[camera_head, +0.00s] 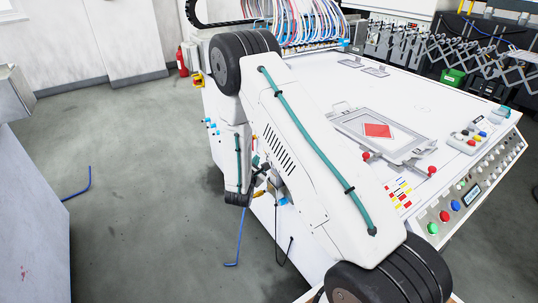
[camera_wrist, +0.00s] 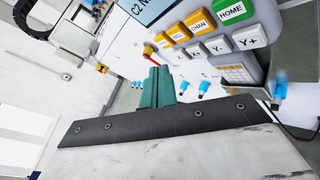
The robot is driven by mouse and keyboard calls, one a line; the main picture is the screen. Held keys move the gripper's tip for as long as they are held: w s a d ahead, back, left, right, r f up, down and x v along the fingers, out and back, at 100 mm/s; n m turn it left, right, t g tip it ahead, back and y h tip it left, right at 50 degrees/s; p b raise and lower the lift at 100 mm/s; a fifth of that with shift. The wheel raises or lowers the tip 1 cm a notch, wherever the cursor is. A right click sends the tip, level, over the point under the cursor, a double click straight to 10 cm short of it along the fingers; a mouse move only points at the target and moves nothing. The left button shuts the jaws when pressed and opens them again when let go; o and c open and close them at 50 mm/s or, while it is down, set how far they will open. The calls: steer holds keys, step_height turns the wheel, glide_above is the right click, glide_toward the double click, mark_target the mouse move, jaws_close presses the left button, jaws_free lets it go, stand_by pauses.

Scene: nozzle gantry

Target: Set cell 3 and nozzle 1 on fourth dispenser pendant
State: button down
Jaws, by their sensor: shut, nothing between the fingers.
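In the wrist view, a white pendant shows at the top, tilted in the picture. Its blue display (camera_wrist: 152,8), cut off by the top edge, shows "C2 N" and the rest is out of frame. Below it is a row of yellow buttons, with the CELL button (camera_wrist: 179,34) and the CHAN button (camera_wrist: 200,22), then a green HOME button (camera_wrist: 233,10). White buttons, among them Y- (camera_wrist: 218,44) and Y+ (camera_wrist: 246,36), lie under these. My gripper (camera_wrist: 157,76) has teal fingers, shut and empty, below the left buttons in the picture. I cannot tell whether it touches the pendant.
In the head view, my arm crosses a white machine (camera_head: 395,88) with a tray (camera_head: 345,122) and front control buttons (camera_head: 445,216). Open grey floor (camera_head: 130,200) lies left.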

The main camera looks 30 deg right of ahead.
steer(key=shift+d, duration=1.35)
steer(key=shift+d, duration=0.1)
stand_by(1.0)
steer(key=shift+d, duration=0.3)
steer(key=shift+d, duration=0.55)
stand_by(0.7)
steer(key=shift+a, duration=0.95)
steer(key=shift+a, duration=0.1)
steer(key=a, duration=0.4)
steer(key=shift+a, duration=0.4)
